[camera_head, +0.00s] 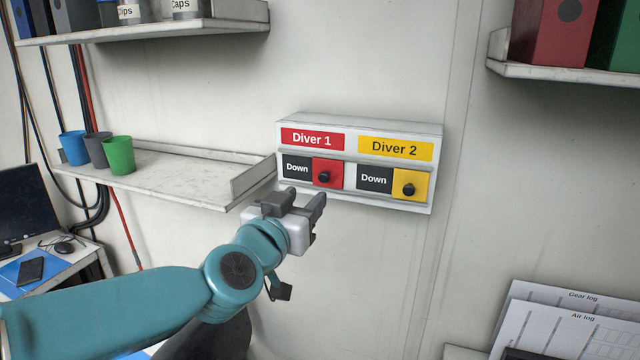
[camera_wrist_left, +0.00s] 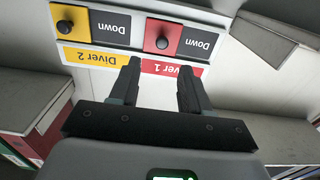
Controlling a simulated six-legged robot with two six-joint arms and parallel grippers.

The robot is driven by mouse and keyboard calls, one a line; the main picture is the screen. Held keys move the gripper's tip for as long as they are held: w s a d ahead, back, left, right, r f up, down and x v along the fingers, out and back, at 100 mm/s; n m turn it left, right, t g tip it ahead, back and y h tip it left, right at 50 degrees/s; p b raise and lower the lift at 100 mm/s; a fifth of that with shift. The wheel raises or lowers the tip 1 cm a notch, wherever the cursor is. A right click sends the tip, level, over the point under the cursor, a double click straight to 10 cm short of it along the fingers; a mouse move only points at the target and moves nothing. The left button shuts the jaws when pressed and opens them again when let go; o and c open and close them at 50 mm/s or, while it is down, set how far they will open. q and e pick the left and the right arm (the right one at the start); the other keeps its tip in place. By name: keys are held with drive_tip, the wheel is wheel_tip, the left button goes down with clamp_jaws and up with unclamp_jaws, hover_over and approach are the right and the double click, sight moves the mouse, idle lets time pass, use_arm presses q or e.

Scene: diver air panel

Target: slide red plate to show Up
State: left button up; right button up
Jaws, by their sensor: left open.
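The red plate (camera_head: 328,172) with a black knob sits at the right of the Diver 1 slot on the white wall panel (camera_head: 290,122). The word Down shows on the dark strip to its left. In the left wrist view the picture is upside down, and the red plate (camera_wrist_left: 162,36) shows beyond the fingers. My left gripper (camera_head: 307,200) is open and empty, just below and in front of the Diver 1 slot, apart from the knob. It also shows in the left wrist view (camera_wrist_left: 160,80). My right gripper is in neither view.
A yellow plate (camera_head: 411,185) with its own knob sits in the Diver 2 slot on the right, also showing Down. A shelf (camera_head: 180,178) with several cups ends close to the panel's left side.

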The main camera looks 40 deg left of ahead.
sight(322, 177)
use_arm(q)
drive_tip(key=x, duration=0.8)
drive_tip(key=shift+w+a+p, duration=0.15)
drive_tip(key=shift+w+p, duration=0.2)
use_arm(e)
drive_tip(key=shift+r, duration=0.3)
use_arm(q)
drive_tip(key=shift+s, duration=0.15)
